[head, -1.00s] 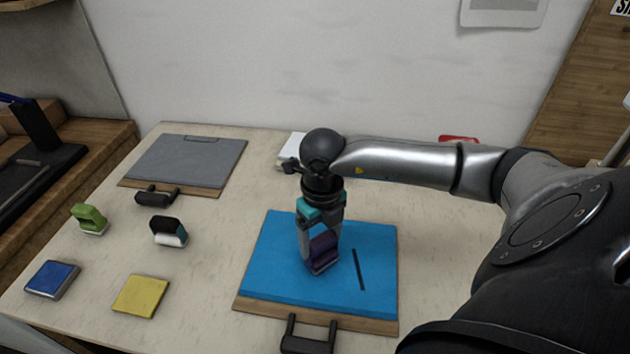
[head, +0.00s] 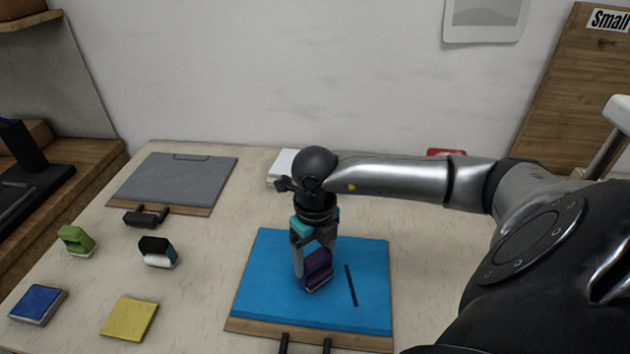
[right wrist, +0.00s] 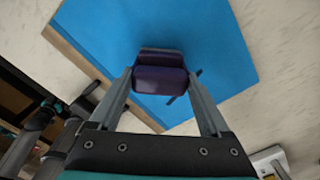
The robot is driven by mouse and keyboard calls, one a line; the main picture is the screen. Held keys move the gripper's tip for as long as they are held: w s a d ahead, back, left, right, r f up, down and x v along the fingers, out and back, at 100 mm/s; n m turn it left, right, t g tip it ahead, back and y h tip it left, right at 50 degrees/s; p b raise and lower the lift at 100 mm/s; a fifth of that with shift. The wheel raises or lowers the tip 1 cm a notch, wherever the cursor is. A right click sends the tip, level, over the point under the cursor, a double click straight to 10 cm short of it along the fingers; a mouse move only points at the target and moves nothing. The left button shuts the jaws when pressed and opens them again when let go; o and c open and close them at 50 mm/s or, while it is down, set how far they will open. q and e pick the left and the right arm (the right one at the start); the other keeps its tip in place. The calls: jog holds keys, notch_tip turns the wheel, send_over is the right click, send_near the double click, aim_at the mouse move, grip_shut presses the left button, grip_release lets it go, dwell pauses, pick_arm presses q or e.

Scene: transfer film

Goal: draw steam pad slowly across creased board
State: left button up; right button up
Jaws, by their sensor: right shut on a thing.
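The creased board is a blue sheet (head: 262,285) on a wooden backing at the front middle of the table. A dark narrow line (head: 351,285) runs along its right half. My right gripper (head: 314,270) points down over the board, shut on a purple pad (head: 318,268), just left of the line. In the right wrist view the purple pad (right wrist: 160,79) sits between both fingers, over the blue sheet (right wrist: 205,45). Whether its underside touches the sheet is hidden. My left gripper does not show in the head view.
Left on the table are a grey board (head: 180,180), a green block (head: 76,240), a black and white block (head: 158,252), a blue pad (head: 38,303) and a yellow pad (head: 130,318). A white item (head: 283,166) and a red item (head: 446,153) are at the back.

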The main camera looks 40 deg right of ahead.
jog(key=shift+s+d, duration=0.1)
jog(key=shift+s+d, duration=1.25)
jog(key=shift+s, duration=0.3)
dwell(0.3)
jog(key=shift+s+d+p, duration=0.55)
jog(key=shift+s+d, duration=0.8)
jog(key=shift+s, duration=0.3)
jog(key=shift+r, duration=0.15)
notch_tip(320, 180, up, 8)
jog(key=p, duration=0.6)
